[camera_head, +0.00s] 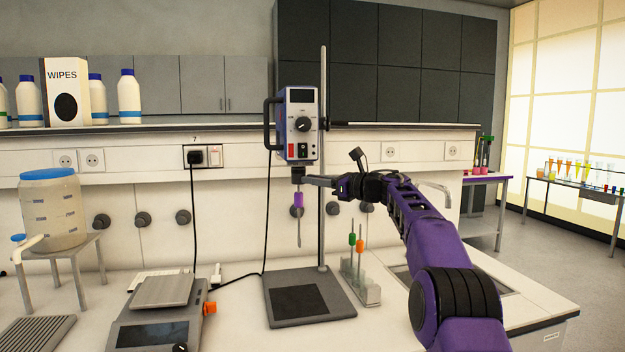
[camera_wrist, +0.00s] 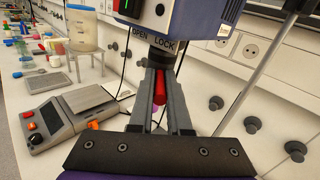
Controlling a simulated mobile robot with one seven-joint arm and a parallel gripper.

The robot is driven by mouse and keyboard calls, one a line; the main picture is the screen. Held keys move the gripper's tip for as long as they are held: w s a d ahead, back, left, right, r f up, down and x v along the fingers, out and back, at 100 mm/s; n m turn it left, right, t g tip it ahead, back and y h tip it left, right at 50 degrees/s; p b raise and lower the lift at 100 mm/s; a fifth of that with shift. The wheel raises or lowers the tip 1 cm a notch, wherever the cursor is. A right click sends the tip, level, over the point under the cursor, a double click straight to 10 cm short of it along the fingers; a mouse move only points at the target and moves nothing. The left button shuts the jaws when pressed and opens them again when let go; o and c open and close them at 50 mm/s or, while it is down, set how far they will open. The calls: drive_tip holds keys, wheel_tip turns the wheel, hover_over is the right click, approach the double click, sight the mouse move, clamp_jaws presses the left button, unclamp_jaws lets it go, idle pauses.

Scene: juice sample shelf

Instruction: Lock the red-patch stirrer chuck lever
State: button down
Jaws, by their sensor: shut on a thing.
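The stirrer (camera_head: 302,112) is a blue-and-grey motor head on an upright rod, with a red patch on its lower front. Its dark chuck (camera_wrist: 161,55) shows in the wrist view below the words OPEN and LOCK. A red lever (camera_wrist: 160,86) sticks out from the chuck towards the wrist camera. My gripper (camera_wrist: 161,76) is shut on the lever, one finger on each side. In the head view, my gripper (camera_head: 308,180) reaches in from the right at chuck height. A purple-marked stirring rod (camera_head: 298,201) hangs upright under the chuck. I cannot tell the lever's exact setting.
A balance (camera_head: 160,310) with an orange knob stands left of the stirrer's base plate (camera_head: 308,297). A rack (camera_head: 366,290) with green- and orange-marked rods stands on the right. The front bench area is fairly clear.

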drive_tip(key=c, duration=0.9)
unclamp_jaws()
drive_tip(key=shift+o, duration=0.2)
drive_tip(key=shift+s+d+f+b, duration=0.1)
drive_tip(key=shift+s+d+b, duration=0.1)
drive_tip(key=shift+d+b, duration=0.25)
drive_tip(key=b+v, duration=0.4)
drive_tip(key=v, duration=1.2)
drive_tip(key=shift+d, duration=0.15)
drive_tip(key=shift+s, duration=0.1)
